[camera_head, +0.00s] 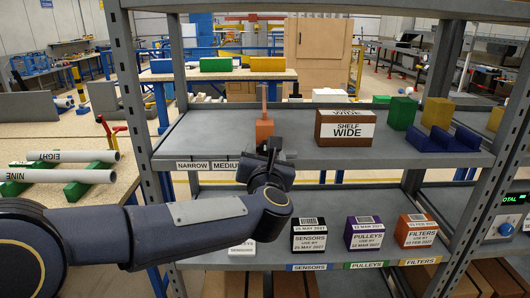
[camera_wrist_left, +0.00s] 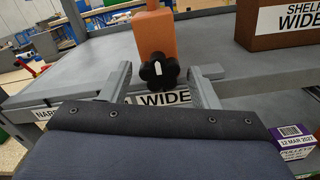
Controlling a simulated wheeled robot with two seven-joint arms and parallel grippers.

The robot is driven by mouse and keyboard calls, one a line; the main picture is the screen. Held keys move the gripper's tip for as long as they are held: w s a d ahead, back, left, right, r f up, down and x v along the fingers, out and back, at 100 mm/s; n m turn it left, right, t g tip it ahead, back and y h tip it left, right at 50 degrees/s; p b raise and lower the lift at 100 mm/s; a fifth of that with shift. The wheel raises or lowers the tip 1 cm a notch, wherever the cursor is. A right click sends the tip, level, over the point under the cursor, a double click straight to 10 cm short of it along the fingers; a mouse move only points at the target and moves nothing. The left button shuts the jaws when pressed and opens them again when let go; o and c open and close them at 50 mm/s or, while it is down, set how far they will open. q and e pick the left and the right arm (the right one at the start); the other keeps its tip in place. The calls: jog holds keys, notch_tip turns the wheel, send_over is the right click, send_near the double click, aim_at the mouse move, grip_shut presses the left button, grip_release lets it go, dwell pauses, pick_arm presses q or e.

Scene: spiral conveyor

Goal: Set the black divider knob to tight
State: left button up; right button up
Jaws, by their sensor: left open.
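The black divider knob (camera_wrist_left: 158,71) is a lobed knob with a white mark on its face, pointing roughly up in the left wrist view. It sits at the shelf's front edge, before an orange block (camera_wrist_left: 155,34), which also shows with a thin upright post in the head view (camera_head: 264,130). Labels NARROW (camera_head: 193,165) and MEDIUM (camera_head: 226,165) are on the shelf edge, and WIDE (camera_wrist_left: 172,98) is below the knob. No label reading "tight" shows. My left gripper (camera_wrist_left: 160,86) is open, with one finger on each side of the knob. Contact is not visible. My right gripper is out of view.
A brown SHELF WIDE box (camera_head: 345,130) stands right of the orange block. Green blocks (camera_head: 401,113) and a blue holder (camera_head: 445,140) lie farther right. The lower shelf holds labelled boxes such as PULLEYS (camera_head: 364,233). Rack posts (camera_head: 135,100) flank the shelf.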

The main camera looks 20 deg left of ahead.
pick_arm(q)
jog(key=c, duration=1)
